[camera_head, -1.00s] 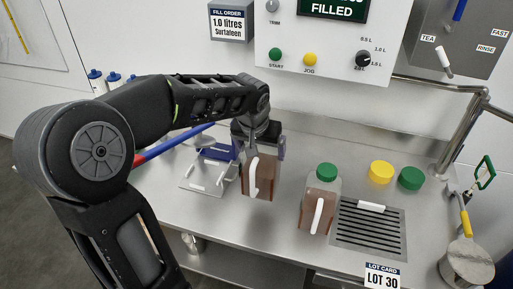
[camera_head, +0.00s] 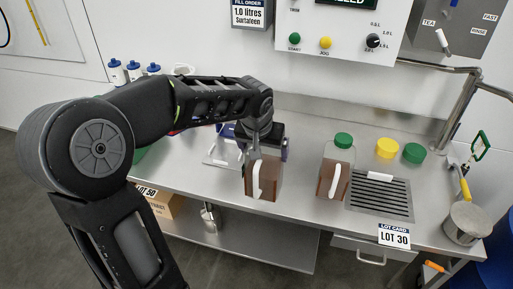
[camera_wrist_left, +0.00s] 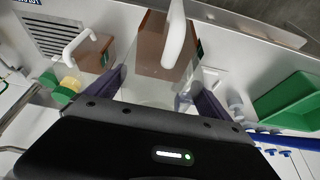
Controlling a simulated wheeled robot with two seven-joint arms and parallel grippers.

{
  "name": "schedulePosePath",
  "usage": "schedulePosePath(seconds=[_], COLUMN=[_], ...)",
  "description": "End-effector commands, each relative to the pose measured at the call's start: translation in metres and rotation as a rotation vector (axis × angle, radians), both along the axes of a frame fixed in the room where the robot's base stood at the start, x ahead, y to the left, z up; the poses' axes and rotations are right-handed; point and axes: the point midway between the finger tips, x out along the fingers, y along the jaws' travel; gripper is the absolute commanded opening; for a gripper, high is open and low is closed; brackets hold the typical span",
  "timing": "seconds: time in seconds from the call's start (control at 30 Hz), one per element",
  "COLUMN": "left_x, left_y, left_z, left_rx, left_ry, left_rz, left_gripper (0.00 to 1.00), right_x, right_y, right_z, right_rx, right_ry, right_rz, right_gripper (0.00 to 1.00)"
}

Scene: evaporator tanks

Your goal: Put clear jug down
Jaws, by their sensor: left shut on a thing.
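The clear jug (camera_head: 268,182), holding brown liquid and with a white handle, is upright near the counter's front edge. My left gripper (camera_head: 262,150) is shut on its upper part from above. In the left wrist view the jug (camera_wrist_left: 150,50) sits between the two fingers. I cannot tell whether its base touches the steel counter (camera_head: 300,222). A second clear jug (camera_head: 335,172), with a green cap and brown liquid, stands to the right. My right gripper is not in view.
A slotted drain grate (camera_head: 380,197) lies right of the second jug. Yellow (camera_head: 387,148) and green (camera_head: 413,153) caps lie behind it. A steel pot (camera_head: 465,223) stands at the far right. Bare counter lies between the two jugs.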

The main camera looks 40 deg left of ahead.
Motion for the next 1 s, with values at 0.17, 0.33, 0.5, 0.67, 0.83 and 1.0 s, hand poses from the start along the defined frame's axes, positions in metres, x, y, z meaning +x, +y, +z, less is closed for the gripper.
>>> schedulePosePath(seconds=[0.17,0.33,0.5,0.67,0.83,1.0], left_x=[0.011,0.02,0.028,0.031,0.032,0.032], left_y=[-0.025,-0.057,-0.095,-0.134,-0.152,-0.154], left_z=[-0.003,-0.008,-0.014,-0.017,-0.018,-0.018], left_rx=[0.0,0.0,0.0,0.004,0.005,0.006], left_ry=[-0.007,-0.006,-0.004,-0.002,-0.002,-0.001], left_rz=[-0.05,-0.114,-0.193,-0.275,-0.315,-0.319], left_gripper=[0.2,0.2,0.2,0.2,0.2,0.2], right_x=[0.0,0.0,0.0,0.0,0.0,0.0], right_y=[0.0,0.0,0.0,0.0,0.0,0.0], right_z=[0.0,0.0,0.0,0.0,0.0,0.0], right_rx=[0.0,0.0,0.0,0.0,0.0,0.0], right_ry=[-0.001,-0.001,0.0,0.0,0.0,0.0], right_rz=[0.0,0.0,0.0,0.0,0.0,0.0], right_gripper=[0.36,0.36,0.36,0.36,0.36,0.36])
